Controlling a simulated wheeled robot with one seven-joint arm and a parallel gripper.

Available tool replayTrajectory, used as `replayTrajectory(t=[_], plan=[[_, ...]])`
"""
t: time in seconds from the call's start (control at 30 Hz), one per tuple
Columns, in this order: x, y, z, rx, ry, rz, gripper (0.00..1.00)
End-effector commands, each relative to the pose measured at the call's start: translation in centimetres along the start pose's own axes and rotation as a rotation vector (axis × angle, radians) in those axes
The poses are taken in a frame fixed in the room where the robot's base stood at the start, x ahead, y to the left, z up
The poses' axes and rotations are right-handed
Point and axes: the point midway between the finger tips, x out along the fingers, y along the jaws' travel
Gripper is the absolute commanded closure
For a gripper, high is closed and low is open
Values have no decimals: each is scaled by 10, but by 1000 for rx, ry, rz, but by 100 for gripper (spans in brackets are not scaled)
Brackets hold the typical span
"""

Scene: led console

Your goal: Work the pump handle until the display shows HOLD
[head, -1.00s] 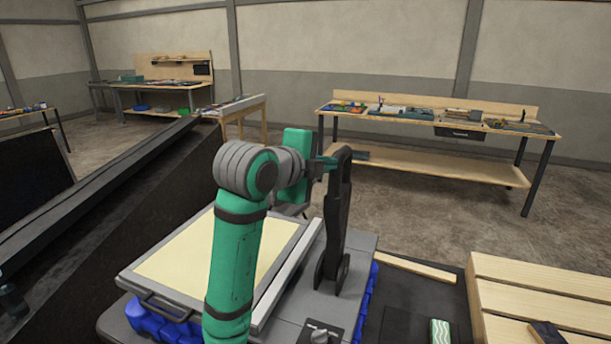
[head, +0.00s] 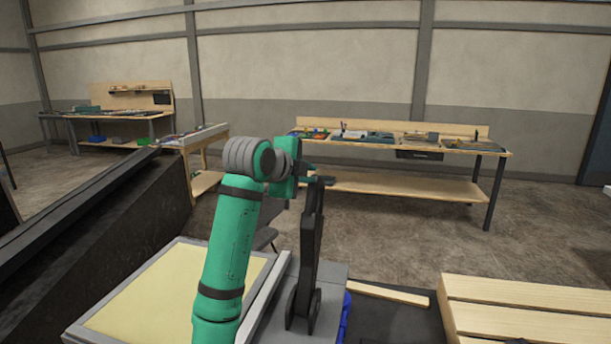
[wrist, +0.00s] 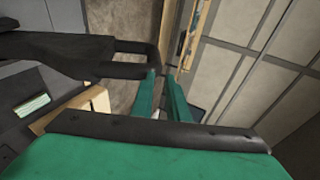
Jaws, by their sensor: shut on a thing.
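The black pump handle (head: 309,240) rises from its pivot on the grey console top (head: 262,325) and leans slightly right in the head view. In the wrist view its dark arm (wrist: 70,52) enters from the left and ends in an open loop. My gripper (head: 314,174) is at the top of the handle, shut on its end bar. In the wrist view my gripper's green fingers (wrist: 162,82) meet the end of the loop, and the exact contact is partly hidden.
A pale yellow panel (head: 150,300) lies left of the handle, partly behind my arm. A wooden slatted surface (head: 530,305) is at the lower right. A dark sloping structure (head: 120,215) stands at left. Workbenches (head: 400,190) stand farther back, across open floor.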

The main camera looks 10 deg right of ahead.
Motion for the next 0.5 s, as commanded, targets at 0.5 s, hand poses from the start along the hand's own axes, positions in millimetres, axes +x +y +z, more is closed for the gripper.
replayTrajectory(t=[0.5], plan=[[10, 6, -2, -2, 1, 11, 100]])
